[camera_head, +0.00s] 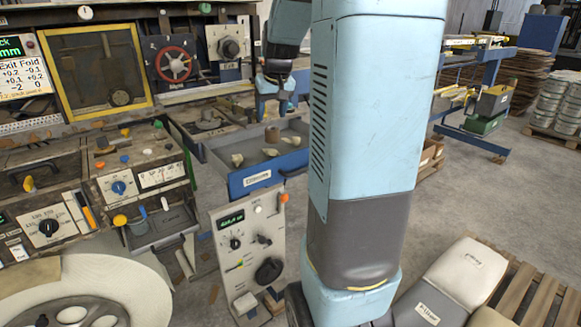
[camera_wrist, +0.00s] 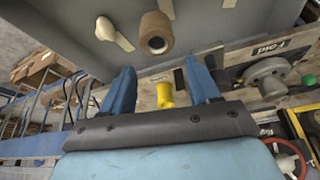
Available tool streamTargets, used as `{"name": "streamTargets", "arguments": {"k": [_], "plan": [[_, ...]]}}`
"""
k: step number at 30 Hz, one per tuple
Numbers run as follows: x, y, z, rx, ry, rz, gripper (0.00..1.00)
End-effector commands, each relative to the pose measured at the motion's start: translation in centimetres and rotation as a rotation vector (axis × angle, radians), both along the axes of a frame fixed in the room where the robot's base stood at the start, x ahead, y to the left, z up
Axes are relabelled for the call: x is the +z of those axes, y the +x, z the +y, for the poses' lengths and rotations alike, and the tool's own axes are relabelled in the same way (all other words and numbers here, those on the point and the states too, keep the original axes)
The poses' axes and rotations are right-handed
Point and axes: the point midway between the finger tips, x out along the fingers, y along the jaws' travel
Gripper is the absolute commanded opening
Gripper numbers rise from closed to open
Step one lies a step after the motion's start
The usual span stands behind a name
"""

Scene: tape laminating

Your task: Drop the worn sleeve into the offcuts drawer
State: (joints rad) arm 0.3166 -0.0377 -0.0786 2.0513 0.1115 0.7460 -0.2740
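The worn sleeve appears as a short brown hollow cylinder (camera_head: 272,133) inside the outline of the open offcuts drawer (camera_head: 262,180), a grey tray with a blue, labelled front. The wrist view shows the same brown sleeve (camera_wrist: 155,34) against the grey drawer interior (camera_wrist: 80,50), its open end towards the camera. I cannot tell whether it touches the drawer floor. My gripper (camera_head: 282,100) is above and behind the drawer in the head view. In the wrist view my gripper (camera_wrist: 160,82) has its two blue fingers wide apart, with nothing held; the sleeve is beyond and clear of them.
Several pale scraps (camera_head: 238,159) lie in the drawer. A yellow knob (camera_wrist: 165,95) shows between the fingers, beyond them. A control post (camera_head: 250,255) stands before the drawer. A large white roll (camera_head: 90,290) is at lower left. Grey floor is open at right.

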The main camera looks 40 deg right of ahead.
Motion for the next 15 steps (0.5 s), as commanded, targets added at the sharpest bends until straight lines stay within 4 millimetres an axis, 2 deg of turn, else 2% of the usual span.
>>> {"name": "streamTargets", "arguments": {"k": [1,6,15], "plan": [[0.01,-0.01,-0.01,0.0,0.0,0.0,0.66],[0.01,-0.01,-0.02,0.0,0.0,0.0,0.79],[0.38,-0.13,0.02,0.0,0.0,-0.001,0.79]]}}
